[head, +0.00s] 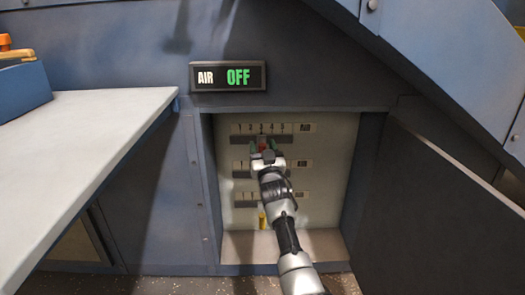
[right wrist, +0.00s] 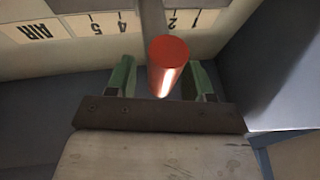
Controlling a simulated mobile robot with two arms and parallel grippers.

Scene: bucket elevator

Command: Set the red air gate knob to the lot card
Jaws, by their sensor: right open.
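The red air gate knob (head: 262,143) is at the top row of the panel in the open cabinet, mostly hidden behind my right gripper (head: 266,149). In the right wrist view the red knob (right wrist: 168,60) stands between the two green fingers of my open right gripper (right wrist: 163,78), with no clear contact. The number strip (right wrist: 110,22) appears upside down there. The knob and its stem cover the place between 4 and 2. A lit sign (head: 228,77) above reads AIR OFF. I cannot make out a lot card. My left gripper is not in view.
Two more numbered rows sit below on the panel (head: 320,190), with a yellow piece (head: 262,220) under the lowest. A dark open door (head: 440,200) stands at right. A pale table (head: 90,120) with a blue box (head: 22,90) is at left. A sloping blue beam (head: 440,60) hangs upper right.

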